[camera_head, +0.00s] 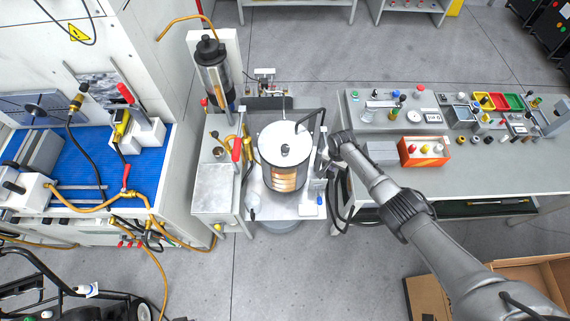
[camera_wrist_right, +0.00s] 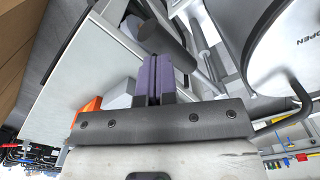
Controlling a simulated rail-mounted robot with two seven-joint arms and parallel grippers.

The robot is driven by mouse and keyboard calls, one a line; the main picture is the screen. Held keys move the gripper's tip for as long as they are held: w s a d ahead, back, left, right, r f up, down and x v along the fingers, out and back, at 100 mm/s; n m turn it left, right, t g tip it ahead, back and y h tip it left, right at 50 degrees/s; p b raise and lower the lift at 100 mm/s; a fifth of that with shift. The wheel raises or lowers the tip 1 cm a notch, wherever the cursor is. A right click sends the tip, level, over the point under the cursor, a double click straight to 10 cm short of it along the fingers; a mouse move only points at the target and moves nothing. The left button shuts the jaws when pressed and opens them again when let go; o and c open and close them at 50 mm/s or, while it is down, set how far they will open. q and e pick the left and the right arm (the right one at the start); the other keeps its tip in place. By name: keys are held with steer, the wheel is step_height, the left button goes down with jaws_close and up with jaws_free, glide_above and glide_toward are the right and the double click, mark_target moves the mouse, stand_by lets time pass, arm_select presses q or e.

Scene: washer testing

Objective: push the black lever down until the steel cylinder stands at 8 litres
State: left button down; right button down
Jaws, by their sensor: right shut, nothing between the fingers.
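A large steel cylinder (camera_head: 285,158) with a round pale lid stands on the middle bench; a lit window shows in its front. The lid also shows in the right wrist view (camera_wrist_right: 292,45), with "OPEN" on it. My right gripper (camera_head: 325,157) is just right of this cylinder, shut and empty. In the right wrist view its purple fingers (camera_wrist_right: 154,78) are together. A thick dark bar (camera_wrist_right: 168,40), perhaps the black lever, lies just beyond the fingertips; I cannot tell whether they touch. No litre reading is legible. My left gripper is not in view.
A narrower steel cylinder with a black cap (camera_head: 213,66) stands at the back left of the bench. A dark bent pipe (camera_head: 311,115) reaches over the lid. An orange bin (camera_head: 424,151) sits on the right table. A red-handled valve (camera_head: 236,150) stands left.

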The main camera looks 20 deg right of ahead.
stand_by(0.3)
step_height(320, 180, down, 12)
steer(key=f+b, duration=0.1)
steer(key=b, duration=1)
step_height(320, 180, up, 13)
steer(key=p, duration=1.2)
steer(key=shift+r+p, duration=0.15)
steer(key=shift+p, duration=0.25)
